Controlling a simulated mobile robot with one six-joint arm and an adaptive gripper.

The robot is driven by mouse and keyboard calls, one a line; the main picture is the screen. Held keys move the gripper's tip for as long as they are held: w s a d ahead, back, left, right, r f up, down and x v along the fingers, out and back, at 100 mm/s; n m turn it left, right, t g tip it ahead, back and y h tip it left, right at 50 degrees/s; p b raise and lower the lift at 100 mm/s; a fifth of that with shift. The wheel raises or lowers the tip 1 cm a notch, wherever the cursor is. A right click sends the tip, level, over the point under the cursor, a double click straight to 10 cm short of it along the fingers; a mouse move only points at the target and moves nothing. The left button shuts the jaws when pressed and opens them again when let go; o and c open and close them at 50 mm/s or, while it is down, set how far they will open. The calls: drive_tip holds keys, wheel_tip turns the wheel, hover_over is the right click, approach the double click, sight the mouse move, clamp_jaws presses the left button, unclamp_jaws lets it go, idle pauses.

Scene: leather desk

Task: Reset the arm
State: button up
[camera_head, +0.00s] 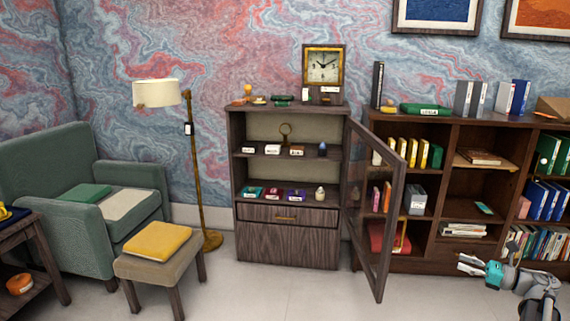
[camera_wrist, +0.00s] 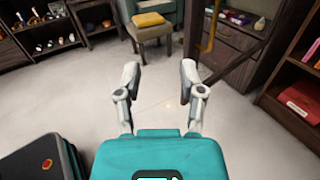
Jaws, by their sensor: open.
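My gripper (camera_wrist: 160,85) is open in the wrist view, its two grey fingers spread apart with only pale floor between and beyond them. Nothing is held. In the head view my gripper (camera_head: 466,264) shows at the lower right, in front of the bookshelf, pointing left. My arm's turquoise and grey links are beside it at the right edge. It appears clear of the shelf and the open cabinet door, though the exact gap cannot be told.
The cabinet (camera_head: 287,250) has its glass door (camera_head: 378,215) swung open toward the room, left of my gripper. A bookshelf (camera_head: 450,258) stands behind my arm. An armchair (camera_head: 78,245), a footstool (camera_head: 135,268) and a floor lamp (camera_head: 193,150) are further left. The floor (camera_head: 270,295) in front is clear.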

drive_tip(key=w+a+r+m+t+h, duration=0.2)
drive_tip(key=w+m+t+h, duration=0.45)
drive_tip(key=m, duration=0.75)
drive_tip(key=w+a+r+m+t+h, duration=0.25)
drive_tip(key=w+m+h, duration=0.45)
drive_tip(key=m+h, duration=0.55)
drive_tip(key=s+a+f+m+g, duration=0.3)
drive_tip(key=a+f+m+g, duration=0.3)
drive_tip(key=f+m, duration=0.2)
drive_tip(key=s+a+f+m+g, duration=0.4)
drive_tip(key=a+f+m+g, duration=0.15)
drive_tip(key=f+m, duration=0.3)
drive_tip(key=s+a+f+m+g+y, duration=0.2)
drive_tip(key=s+a+f+g, duration=0.15)
drive_tip(key=s+a, duration=0.5)
drive_tip(key=s+a+f+m+g+y, duration=0.1)
drive_tip(key=s+a+f+g+y, duration=0.15)
drive_tip(key=s+a+g, duration=0.55)
wheel_tip(320, 180, up, 28)
drive_tip(key=w+a+t+p, duration=0.1)
drive_tip(key=t+p, duration=0.2)
drive_tip(key=p, duration=2.5)
drive_tip(key=shift+a+f+p, duration=0.15)
drive_tip(key=shift+a+p, duration=0.1)
drive_tip(key=shift+p, duration=0.05)
